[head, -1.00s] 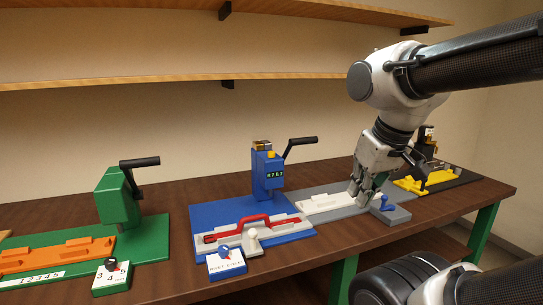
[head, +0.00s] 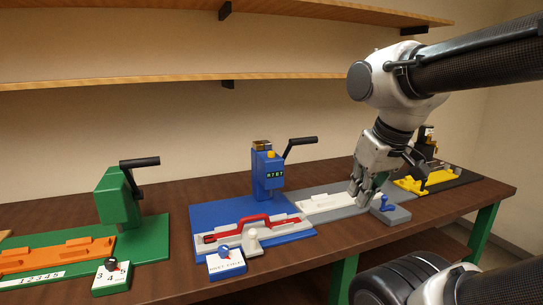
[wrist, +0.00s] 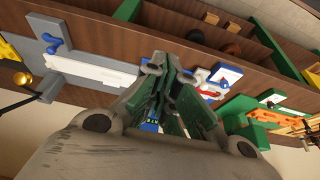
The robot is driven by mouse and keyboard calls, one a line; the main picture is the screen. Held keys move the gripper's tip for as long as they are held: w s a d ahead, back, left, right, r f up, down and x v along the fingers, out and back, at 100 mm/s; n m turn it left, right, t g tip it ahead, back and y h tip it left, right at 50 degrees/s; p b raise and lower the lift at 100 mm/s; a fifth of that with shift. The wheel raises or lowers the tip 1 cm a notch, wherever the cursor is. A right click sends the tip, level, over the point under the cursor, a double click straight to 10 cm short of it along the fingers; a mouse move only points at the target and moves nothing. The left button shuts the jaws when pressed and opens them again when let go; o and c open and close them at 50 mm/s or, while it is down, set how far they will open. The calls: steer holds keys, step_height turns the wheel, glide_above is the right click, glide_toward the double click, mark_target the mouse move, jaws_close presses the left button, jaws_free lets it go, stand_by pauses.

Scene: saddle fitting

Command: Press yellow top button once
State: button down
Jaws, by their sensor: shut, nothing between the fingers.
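My gripper (head: 358,196) is right of the blue press and lower than the button, over the grey station with the white block (head: 325,203). It is apart from the button. In the wrist view my gripper's green-padded fingers (wrist: 172,70) are shut, with nothing seen between them. The yellow button cannot be made out in the wrist view.
The blue base holds a red-handled part (head: 240,230), with a small knob box (head: 226,263) in front. A green press (head: 117,195) stands left and a yellow fixture (head: 428,181) right. A grey box with a blue lever (head: 384,203) is beside my gripper. A shelf (head: 130,83) runs above.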

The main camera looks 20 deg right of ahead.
step_height(320, 180, up, 10)
steer(key=r+m+t+y, duration=0.1)
steer(key=m+t, duration=0.4)
steer(key=m, duration=0.3)
glide_above(271, 154)
steer(key=w+d, duration=0.1)
steer(key=d, duration=0.1)
steer(key=shift+w+a+f, duration=0.1)
steer(key=shift+a+f, duration=0.1)
steer(key=shift+f, duration=0.05)
steer(key=shift+f, duration=4.45)
steer(key=shift+f, duration=0.15)
steer(key=shift+f, duration=0.25)
